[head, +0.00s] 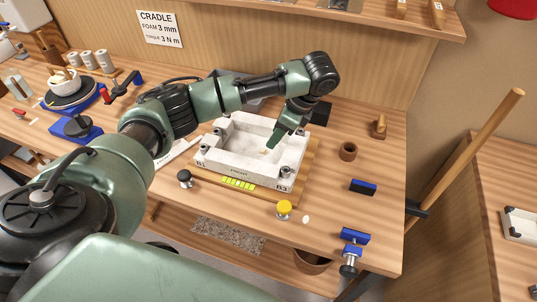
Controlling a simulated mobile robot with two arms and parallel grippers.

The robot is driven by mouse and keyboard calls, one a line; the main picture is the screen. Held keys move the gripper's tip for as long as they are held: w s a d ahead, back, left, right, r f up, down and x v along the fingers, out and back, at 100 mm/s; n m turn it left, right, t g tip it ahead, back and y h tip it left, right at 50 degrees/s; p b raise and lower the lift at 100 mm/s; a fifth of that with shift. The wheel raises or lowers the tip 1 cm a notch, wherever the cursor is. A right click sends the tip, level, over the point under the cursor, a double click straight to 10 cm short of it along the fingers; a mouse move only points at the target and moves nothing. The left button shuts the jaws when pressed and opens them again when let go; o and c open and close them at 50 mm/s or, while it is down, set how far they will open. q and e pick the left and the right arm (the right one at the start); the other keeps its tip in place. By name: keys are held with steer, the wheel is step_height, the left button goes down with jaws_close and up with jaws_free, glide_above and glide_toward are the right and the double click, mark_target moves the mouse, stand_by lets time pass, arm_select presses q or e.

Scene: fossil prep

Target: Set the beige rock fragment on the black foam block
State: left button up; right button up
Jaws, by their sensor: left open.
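My left gripper (270,146) points down into a white rectangular tray (227,168) marked "B3" at the middle of the bench. It is open, though its finger gap is hard to see from here. A small beige piece (264,151), which looks like the rock fragment, lies in the tray right at the fingertips. I cannot tell whether they touch it. A black block (321,113), possibly the foam block, sits behind the tray, partly hidden by my left wrist. My right gripper is not in view.
To the right are a brown cup (348,152), a blue block with a dark top (363,187) and a blue clamp (353,239). A yellow knob (284,208) stands in front. The right bench has free room.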

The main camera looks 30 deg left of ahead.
mark_target(264, 149)
arm_select(q)
steer(key=a+f, duration=0.2)
steer(key=f, duration=0.1)
steer(key=shift+w+a+p, duration=0.35)
steer(key=shift+w+a, duration=0.05)
steer(key=shift+p+x, duration=0.8)
steer(key=shift+x, duration=0.45)
steer(key=shift+s+d+f, duration=0.15)
steer(key=shift+s+f, duration=0.15)
steer(key=shift+f, duration=0.6)
steer(key=shift+w, duration=0.1)
jaws_close()
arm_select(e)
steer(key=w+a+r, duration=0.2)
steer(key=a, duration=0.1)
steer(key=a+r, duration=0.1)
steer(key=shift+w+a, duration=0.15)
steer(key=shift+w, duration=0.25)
